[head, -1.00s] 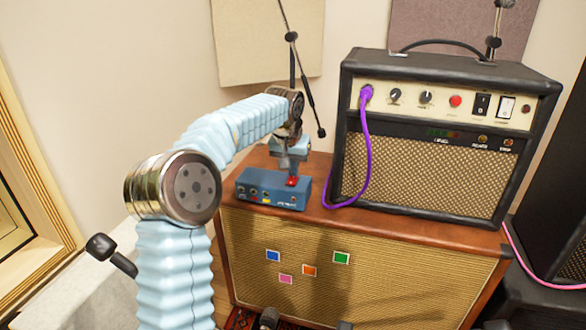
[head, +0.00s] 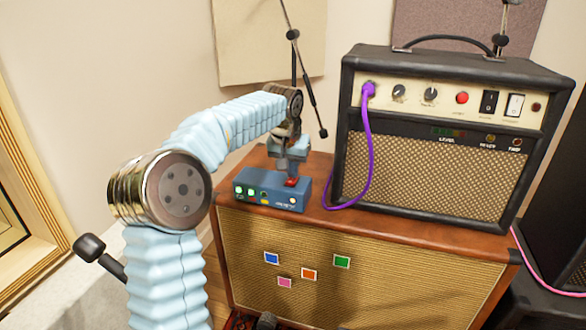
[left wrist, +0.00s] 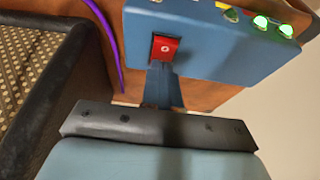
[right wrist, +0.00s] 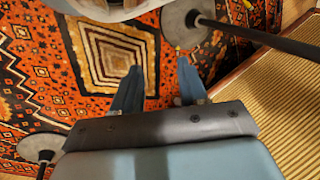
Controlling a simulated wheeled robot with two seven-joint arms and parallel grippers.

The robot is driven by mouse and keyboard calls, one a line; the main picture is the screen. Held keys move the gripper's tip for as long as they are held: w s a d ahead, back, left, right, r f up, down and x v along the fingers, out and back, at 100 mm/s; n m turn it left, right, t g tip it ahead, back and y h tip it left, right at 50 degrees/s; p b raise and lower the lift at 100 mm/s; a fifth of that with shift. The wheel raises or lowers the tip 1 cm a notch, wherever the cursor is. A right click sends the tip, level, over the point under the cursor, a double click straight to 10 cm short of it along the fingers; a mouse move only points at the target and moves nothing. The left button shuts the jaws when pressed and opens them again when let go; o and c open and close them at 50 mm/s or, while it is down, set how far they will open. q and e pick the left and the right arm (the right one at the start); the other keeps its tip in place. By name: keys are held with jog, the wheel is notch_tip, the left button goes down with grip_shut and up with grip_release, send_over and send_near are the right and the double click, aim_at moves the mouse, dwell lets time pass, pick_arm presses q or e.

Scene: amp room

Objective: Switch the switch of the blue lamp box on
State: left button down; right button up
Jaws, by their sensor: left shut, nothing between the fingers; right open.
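The blue lamp box (head: 258,203) sits on top of the brown speaker cabinet, left of the amplifier. Two of its lamps glow bright green and a third is dimmer green. Its red switch (left wrist: 164,47) shows in the left wrist view, with a white mark on it; in the head view it is a red spot near the box's right end. My left gripper (left wrist: 163,70) is shut and empty, its fingertips right at the switch edge; whether they touch it I cannot tell. My right gripper (right wrist: 158,75) is open and empty above the patterned rug, away from the box.
The amplifier (head: 435,180) stands right of the box, with a purple cable (head: 368,150) hanging from its panel onto the cabinet top. The speaker cabinet (head: 230,240) has coloured squares on its front. A microphone stand (head: 306,85) rises behind my left gripper.

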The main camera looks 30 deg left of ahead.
aim_at(290, 182)
pick_arm(q)
jog(key=shift+s+d+b, duration=0.2)
jog(key=shift+s+b, duration=0.1)
jog(key=shift+s, duration=0.35)
jog(key=p+v, duration=0.2)
jog(key=w+p+v, duration=0.1)
jog(key=v, duration=0.2)
jog(key=shift+a+r+p, duration=0.1)
jog(key=shift+r+p, duration=0.1)
jog(key=shift+p, duration=0.15)
jog(key=v, duration=0.8)
jog(key=shift+s+r+b, duration=0.25)
jog(key=shift+r+b, duration=0.05)
jog(key=shift+b, duration=0.05)
